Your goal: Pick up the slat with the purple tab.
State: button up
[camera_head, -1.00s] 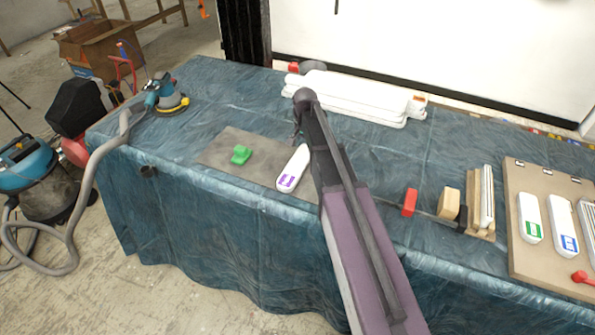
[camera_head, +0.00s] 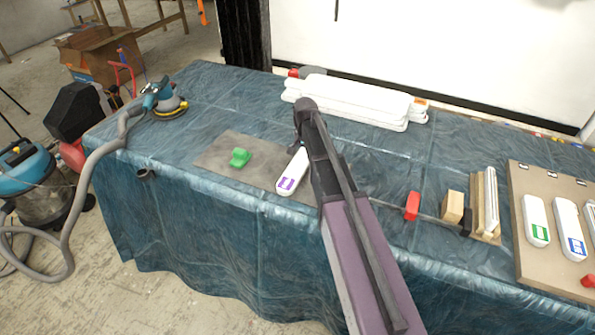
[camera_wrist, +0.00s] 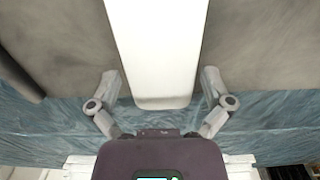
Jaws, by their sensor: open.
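The white slat with the purple tab (camera_head: 291,174) lies on the table, its near end marked purple and its far part hidden behind my arm. In the wrist view a white slat end (camera_wrist: 158,60) lies between the two fingers of my gripper (camera_wrist: 158,88). The fingers are spread, one on each side of the slat, with a gap on both sides. The purple tab does not show in the wrist view. My gripper is hidden behind my arm in the head view.
A green block (camera_head: 240,158) sits on a grey mat (camera_head: 215,152) left of the slat. Stacked white slats (camera_head: 350,98) lie behind. A red block (camera_head: 412,206), a tan block (camera_head: 453,206) and a board (camera_head: 535,185) with green- and blue-marked slats stand right. A sander (camera_head: 163,100) is at far left.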

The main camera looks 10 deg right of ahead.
jog(key=c, duration=1)
jog(key=shift+r, duration=0.1)
notch_tip(320, 180, up, 3)
jog(key=p, duration=0.2)
jog(key=shift+f+p, duration=0.2)
jog(key=shift+p, duration=0.2)
jog(key=s, duration=0.5)
jog(key=s+a+r+p, duration=0.1)
jog(key=s, duration=0.4)
jog(key=s+a+r+p, duration=0.1)
jog(key=s, duration=0.5)
jog(key=shift+a+r, duration=0.1)
jog(key=shift+a, duration=0.05)
jog(key=shift+w, duration=0.15)
